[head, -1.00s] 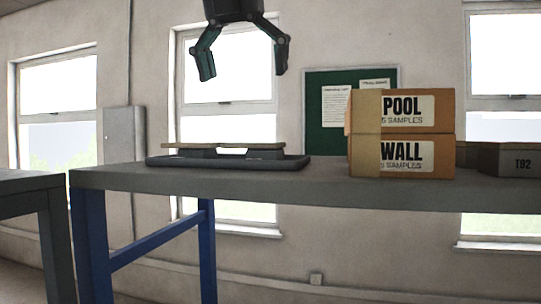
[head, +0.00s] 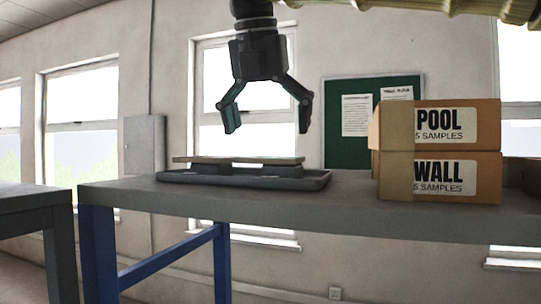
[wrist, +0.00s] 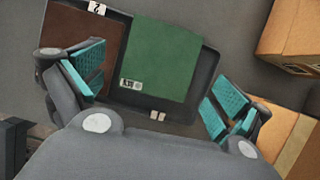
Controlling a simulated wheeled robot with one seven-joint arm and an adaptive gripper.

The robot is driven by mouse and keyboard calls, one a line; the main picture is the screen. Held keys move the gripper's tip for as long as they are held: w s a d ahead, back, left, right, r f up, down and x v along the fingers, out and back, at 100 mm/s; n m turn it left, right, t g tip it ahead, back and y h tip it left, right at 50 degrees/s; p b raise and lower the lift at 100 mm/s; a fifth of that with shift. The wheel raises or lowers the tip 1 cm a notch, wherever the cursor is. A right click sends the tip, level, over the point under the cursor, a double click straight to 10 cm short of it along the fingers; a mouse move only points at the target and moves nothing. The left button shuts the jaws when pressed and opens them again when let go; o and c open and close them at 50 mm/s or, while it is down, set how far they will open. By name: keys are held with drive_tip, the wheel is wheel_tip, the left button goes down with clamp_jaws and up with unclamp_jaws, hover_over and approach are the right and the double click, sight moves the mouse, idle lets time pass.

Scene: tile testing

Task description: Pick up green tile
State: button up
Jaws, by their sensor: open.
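The green tile (wrist: 163,58) lies in a dark tray (wrist: 212,60) in the wrist view, with a small white label near its lower left corner. In the head view the tray (head: 318,181) stands on the table, and the tiles show only edge-on as a thin slab (head: 238,160) on dark supports. My gripper (head: 268,129) is open and empty above the tray, pointing down. In the wrist view the teal finger pads (wrist: 157,95) lie on either side of the green tile's lower part, with the left pad over the brown tile.
A brown tile (wrist: 82,45) lies left of the green one in the tray. Cardboard boxes marked POOL (head: 440,125) and WALL (head: 440,178) are stacked right of the tray. The grey table (head: 345,205) has bare surface between tray and boxes.

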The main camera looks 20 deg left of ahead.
drive_tip(key=x, duration=0.3)
drive_tip(key=shift+w+d+p, duration=0.2)
drive_tip(key=shift+p, duration=0.2)
drive_tip(key=shift+a+f, duration=0.1)
drive_tip(key=shift+f, duration=0.2)
drive_tip(key=shift+s, duration=0.1)
drive_tip(key=shift+c, duration=0.2)
drive_tip(key=c, duration=0.9)
drive_tip(key=shift+c, duration=0.5)
drive_tip(key=shift+r, duration=0.15)
